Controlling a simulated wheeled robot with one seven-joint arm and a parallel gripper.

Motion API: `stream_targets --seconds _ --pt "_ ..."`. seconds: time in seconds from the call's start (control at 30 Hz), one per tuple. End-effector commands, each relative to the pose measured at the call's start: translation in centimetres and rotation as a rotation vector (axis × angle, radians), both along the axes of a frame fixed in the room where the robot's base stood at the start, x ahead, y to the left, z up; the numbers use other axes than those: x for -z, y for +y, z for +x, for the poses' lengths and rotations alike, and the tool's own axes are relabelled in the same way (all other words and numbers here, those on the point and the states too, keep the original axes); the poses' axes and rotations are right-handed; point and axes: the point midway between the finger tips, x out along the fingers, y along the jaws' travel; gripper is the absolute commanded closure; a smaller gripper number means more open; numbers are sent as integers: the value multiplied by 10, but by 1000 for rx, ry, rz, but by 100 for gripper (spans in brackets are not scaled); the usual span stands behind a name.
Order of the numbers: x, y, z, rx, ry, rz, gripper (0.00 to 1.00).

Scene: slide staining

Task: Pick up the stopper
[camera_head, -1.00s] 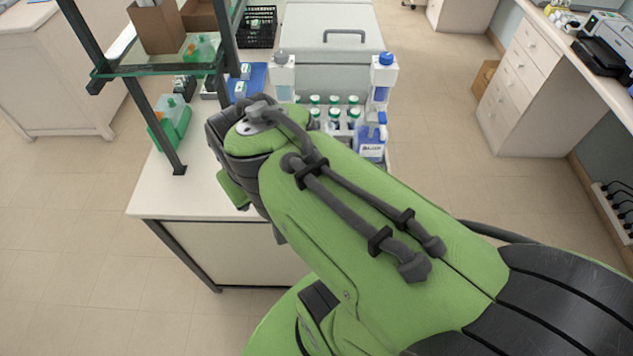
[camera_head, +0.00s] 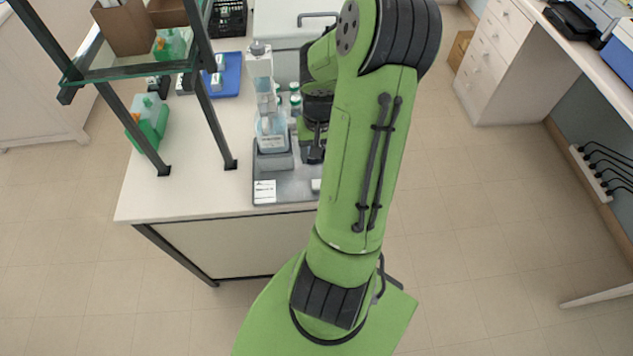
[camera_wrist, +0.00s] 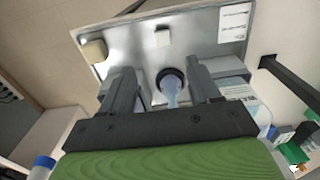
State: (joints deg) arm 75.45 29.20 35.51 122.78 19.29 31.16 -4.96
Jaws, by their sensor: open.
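My gripper (camera_wrist: 165,88) is open, its two grey fingers spread and pointing toward the grey tray (camera_wrist: 200,60). Between the fingers in the wrist view is a pale bluish, narrow piece (camera_wrist: 172,92) set in a dark round ring (camera_wrist: 165,73). It may be the stopper, but I cannot tell for certain, nor whether a finger touches it. In the head view my gripper (camera_head: 314,158) is low over the tray (camera_head: 285,193), partly hidden by my arm, and the bluish piece is hidden there.
A clear labelled bottle (camera_head: 271,130) stands close left of my gripper. Shelf posts (camera_head: 215,110) rise at the left. The table's front left (camera_head: 190,195) is clear.

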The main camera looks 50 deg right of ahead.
Motion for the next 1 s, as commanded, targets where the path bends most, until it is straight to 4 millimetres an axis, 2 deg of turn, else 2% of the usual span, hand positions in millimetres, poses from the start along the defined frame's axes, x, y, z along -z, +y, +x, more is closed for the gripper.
stream_targets --seconds 0.03,0.1,0.3,0.47,0.7,0.8,0.97,1.0 --pt "16 2 0 -3 2 9 38" --pt "35 2 0 -3 3 9 38" --pt "80 2 0 -2 2 7 38" --pt "97 2 1 -3 1 4 38" --pt "137 0 4 -3 2 5 38" --pt "143 0 4 -3 1 1 38" --pt "143 -1 4 -3 1 -1 38" --pt "143 -1 4 -3 1 -1 41"
